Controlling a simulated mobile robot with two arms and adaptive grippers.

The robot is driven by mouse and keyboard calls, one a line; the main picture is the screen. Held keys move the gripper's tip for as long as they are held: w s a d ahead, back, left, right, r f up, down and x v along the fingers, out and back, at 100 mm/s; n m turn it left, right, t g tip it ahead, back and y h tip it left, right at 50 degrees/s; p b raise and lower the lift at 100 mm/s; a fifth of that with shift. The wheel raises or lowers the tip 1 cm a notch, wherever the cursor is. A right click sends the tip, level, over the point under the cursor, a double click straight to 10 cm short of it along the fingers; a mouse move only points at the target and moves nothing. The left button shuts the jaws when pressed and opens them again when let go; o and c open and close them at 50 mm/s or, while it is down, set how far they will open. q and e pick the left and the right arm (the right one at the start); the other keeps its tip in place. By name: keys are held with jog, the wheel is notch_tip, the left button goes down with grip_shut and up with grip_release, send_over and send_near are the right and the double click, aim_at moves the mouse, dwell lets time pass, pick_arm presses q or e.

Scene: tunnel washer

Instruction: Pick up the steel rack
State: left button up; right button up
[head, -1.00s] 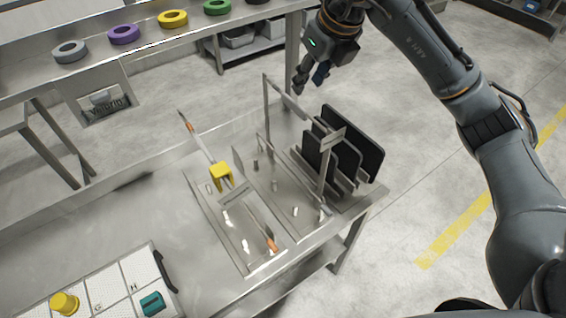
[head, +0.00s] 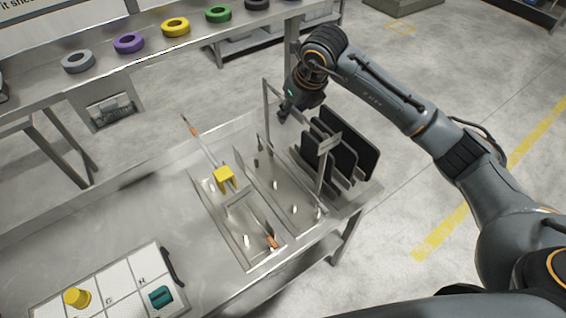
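The steel rack (head: 329,143) stands at the right end of the steel table, an open frame with tall uprights and a bar across the top. My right gripper (head: 284,112) points down at the rack's far upper side, close to the top bar. I cannot tell whether it touches the bar. Its fingers are small and partly hidden, so their opening does not show clearly. My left gripper is not in view.
Several black panels (head: 345,155) stand on edge at the rack's right. A tray with a yellow block (head: 224,177) lies to its left. A white gridded board (head: 120,285) is at front left. Coloured rings line the back shelf (head: 150,55).

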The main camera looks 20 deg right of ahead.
grip_shut()
jog(key=shift+w+r, duration=0.1)
jog(key=shift+r, duration=0.1)
